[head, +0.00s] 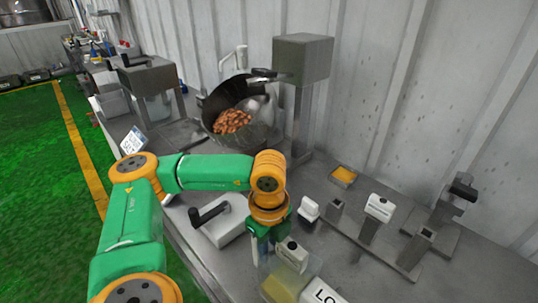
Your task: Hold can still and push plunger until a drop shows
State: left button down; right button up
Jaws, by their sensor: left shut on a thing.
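My left gripper (268,247) points down at the lower middle of the head view, shut on what looks like the can (291,256). No drop can be made out at this size. My right gripper is not in view.
A white box with a black crank (224,226) is to the left. A drum with brown pieces (232,121) is behind.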

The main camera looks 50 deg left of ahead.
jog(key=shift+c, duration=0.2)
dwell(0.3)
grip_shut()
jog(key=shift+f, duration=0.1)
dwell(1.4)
